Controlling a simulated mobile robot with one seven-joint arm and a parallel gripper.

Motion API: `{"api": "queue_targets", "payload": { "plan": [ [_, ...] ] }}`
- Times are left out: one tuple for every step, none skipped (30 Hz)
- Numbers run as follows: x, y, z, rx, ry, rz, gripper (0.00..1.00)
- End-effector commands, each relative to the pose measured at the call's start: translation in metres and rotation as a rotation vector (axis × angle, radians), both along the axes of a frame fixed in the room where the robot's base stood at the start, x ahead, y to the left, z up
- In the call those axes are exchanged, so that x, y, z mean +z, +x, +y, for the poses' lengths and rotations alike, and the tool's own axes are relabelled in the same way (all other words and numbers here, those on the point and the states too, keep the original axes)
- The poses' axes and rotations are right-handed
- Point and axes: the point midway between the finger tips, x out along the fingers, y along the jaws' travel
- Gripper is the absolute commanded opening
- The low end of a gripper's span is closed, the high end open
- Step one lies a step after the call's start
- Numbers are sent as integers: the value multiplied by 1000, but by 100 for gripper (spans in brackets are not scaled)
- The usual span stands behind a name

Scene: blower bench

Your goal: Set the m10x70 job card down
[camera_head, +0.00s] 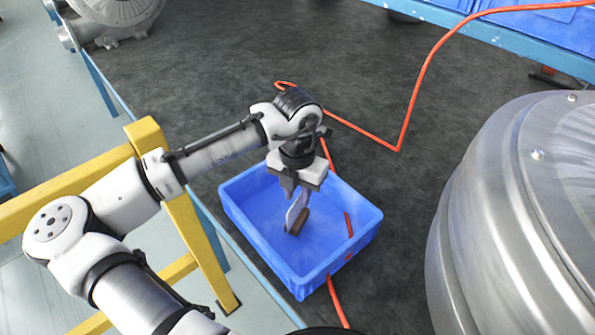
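My gripper (297,194) points down over the blue crate (246,226), near its middle. Its fingers are closed on a thin, pale, flat piece (294,211) that hangs tilted below them. This looks like the m10x70 job card, seen nearly edge-on, with no readable print. A small brown piece (300,222) shows against its lower right side. I cannot tell whether that is part of the card or a separate thing in the crate. Whether the card's lower end touches the crate floor is also unclear.
A yellow frame (180,205) stands close to the crate's left. A large grey metal housing (490,210) fills the right, and another blower (115,15) is at top left.

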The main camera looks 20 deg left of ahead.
Motion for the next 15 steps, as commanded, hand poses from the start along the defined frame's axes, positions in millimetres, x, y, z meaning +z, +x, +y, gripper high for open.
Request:
{"api": "queue_targets", "payload": {
  "plan": [
    [10,1,0,0,0,-4,25],
    [17,1,0,1,-1,-4,25],
    [26,1,0,0,0,-4,25],
    [33,1,0,0,-1,-4,25],
    [40,1,-1,0,-1,-3,25],
    [48,1,-1,-1,0,-4,25],
    [54,1,-1,0,-1,-4,25],
    [60,1,0,0,-1,-3,25],
    [67,1,0,1,-1,-4,25],
    [72,1,0,0,0,-2,25],
    [76,1,-1,0,-2,-3,25],
    [81,1,-1,0,0,-2,25],
    [85,1,0,0,1,-2,25],
    [87,1,0,0,0,-2,25],
    [90,1,0,1,0,-2,25]
  ]
}}
